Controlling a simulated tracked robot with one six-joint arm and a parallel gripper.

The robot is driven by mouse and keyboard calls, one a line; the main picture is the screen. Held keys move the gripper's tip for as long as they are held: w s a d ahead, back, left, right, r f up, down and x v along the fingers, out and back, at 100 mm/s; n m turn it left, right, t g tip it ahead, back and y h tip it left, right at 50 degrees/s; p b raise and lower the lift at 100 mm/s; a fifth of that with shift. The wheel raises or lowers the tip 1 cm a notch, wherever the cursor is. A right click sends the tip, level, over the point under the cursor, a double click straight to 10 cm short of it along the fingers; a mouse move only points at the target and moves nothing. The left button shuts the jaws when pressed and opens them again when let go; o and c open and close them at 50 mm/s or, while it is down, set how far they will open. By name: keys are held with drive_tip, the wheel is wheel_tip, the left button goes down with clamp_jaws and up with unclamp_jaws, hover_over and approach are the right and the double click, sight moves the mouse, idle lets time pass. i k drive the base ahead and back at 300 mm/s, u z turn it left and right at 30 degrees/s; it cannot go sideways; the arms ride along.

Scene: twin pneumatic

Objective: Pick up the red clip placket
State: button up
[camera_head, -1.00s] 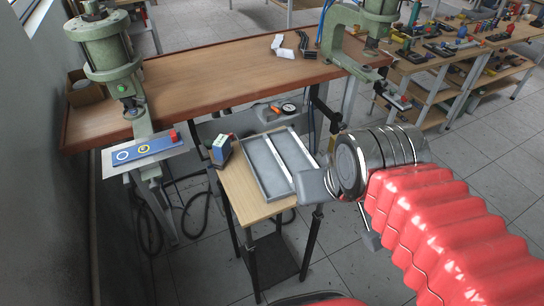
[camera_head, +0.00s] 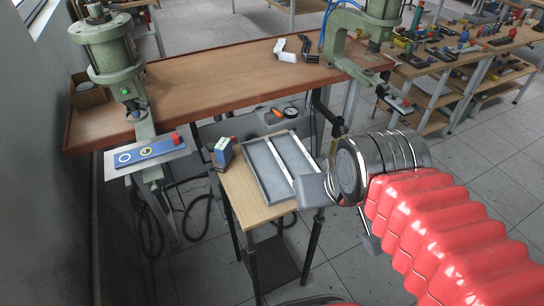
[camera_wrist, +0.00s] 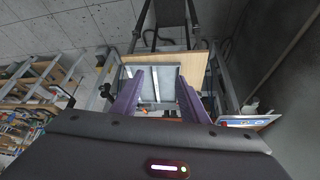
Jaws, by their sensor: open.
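A small red block (camera_head: 176,138), the only clear candidate for the red clip placket, sits at the right end of a blue plate (camera_head: 134,160). The plate has a white ring and a yellow ring and lies on a metal sheet under the left press. My gripper (camera_wrist: 155,98) shows in the wrist view with two purple fingers spread apart and nothing between them. It points toward the grey tray, far from the red block. In the head view my red-sleeved arm is at the right and the fingers cannot be made out. Part of the blue plate shows in the wrist view (camera_wrist: 243,122).
A small wooden table (camera_head: 240,195) holds a grey divided tray (camera_head: 264,176) and a small blue-and-grey box (camera_head: 223,153). A long brown bench (camera_head: 225,75) carries green presses at both ends. Open tiled floor lies at the right; a dark wall stands left.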

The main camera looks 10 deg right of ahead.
sight(176, 142)
drive_tip(key=z, duration=1.75)
drive_tip(key=k, duration=0.5)
drive_tip(key=u, duration=2.05)
